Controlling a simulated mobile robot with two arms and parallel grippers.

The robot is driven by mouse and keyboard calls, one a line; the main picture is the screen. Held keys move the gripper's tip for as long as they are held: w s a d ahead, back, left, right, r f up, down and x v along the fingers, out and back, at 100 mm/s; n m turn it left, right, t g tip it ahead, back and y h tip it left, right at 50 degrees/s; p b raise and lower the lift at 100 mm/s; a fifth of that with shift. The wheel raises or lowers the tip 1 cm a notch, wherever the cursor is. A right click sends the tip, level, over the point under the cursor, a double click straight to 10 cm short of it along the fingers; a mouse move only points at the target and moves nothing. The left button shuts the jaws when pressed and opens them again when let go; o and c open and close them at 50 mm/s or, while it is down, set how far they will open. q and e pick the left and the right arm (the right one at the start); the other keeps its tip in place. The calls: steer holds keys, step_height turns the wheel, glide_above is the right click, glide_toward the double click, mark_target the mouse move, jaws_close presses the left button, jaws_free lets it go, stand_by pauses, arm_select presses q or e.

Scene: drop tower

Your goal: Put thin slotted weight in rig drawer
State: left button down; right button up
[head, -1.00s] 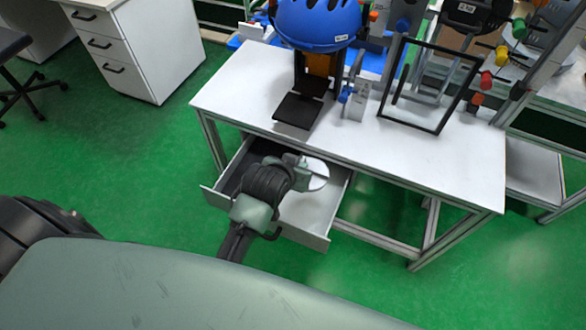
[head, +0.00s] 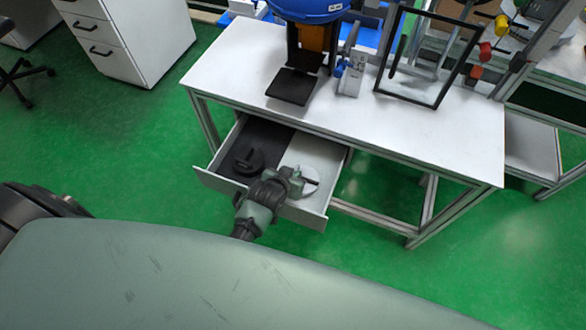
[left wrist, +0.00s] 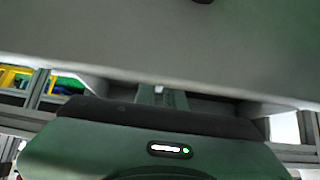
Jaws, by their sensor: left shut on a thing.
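The rig drawer (head: 308,217) is pulled out under the white bench. Its left part has a dark floor and its right part a pale floor. My left gripper (head: 297,182) is shut on the thin slotted weight (head: 313,187), a pale disc with a dark slot. In the head view the disc overlaps the pale right part, near the drawer front. Whether it touches the floor cannot be told. My right gripper is not in view.
A dark round weight (head: 249,158) lies in the drawer's dark left part. A white cabinet (head: 143,40) stands at the back left.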

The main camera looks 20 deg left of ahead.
arm_select(q)
steer(key=shift+w+f, duration=0.2)
steer(key=shift+f, duration=0.25)
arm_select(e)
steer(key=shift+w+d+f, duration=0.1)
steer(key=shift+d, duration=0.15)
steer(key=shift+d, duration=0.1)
arm_select(q)
steer(key=shift+f, duration=0.1)
steer(key=c, duration=1.5)
jaws_free()
steer(key=shift+s+f, duration=0.15)
steer(key=shift+s, duration=0.05)
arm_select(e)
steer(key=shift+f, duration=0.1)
